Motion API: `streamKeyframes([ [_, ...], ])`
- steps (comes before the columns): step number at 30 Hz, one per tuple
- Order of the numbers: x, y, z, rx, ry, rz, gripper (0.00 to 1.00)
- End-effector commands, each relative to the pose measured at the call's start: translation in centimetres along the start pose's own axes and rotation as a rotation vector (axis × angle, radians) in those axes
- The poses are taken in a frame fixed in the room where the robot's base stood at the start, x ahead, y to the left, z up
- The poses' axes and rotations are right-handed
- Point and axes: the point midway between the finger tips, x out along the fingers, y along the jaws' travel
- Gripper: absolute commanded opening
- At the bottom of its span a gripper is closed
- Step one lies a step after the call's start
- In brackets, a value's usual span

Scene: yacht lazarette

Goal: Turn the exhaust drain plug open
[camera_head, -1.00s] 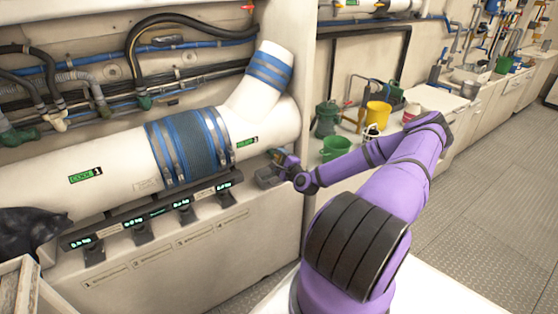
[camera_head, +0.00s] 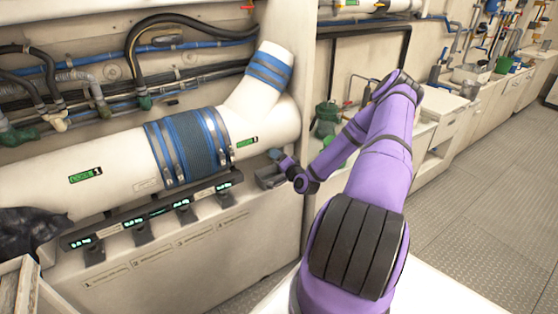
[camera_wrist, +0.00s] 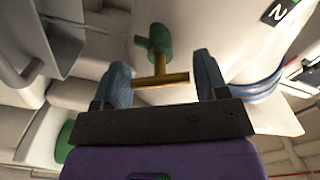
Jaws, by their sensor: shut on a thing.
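The drain plug shows in the wrist view as a green body (camera_wrist: 158,38) with a brass T-shaped handle (camera_wrist: 162,80) under the pale pipe. My gripper (camera_wrist: 162,66) has its two blue-grey fingers on either side of the brass crossbar, shut on the handle. The crossbar runs roughly from finger to finger and is slightly tilted. In the head view my gripper (camera_head: 276,156) is at the lower right end of the large white exhaust pipe (camera_head: 115,160). The plug itself cannot be made out there.
A grey open box (camera_head: 268,178) sits just below my gripper. A dark rail with several lit displays (camera_head: 155,212) runs under the pipe. A wall edge (camera_head: 310,120) stands right of the pipe, close to my arm. A green can (camera_head: 327,115) stands on the shelf behind.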

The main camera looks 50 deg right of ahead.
Motion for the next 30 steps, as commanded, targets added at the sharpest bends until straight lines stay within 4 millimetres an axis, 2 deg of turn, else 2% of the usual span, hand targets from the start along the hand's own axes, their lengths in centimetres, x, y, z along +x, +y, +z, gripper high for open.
streamKeyframes([
  [12, -0.04, 0.05, 0.09, -0.255, -0.002, 0.001, 0.43],
  [30, -0.08, 0.12, 0.05, -0.32, -0.001, 0.003, 0.43],
])
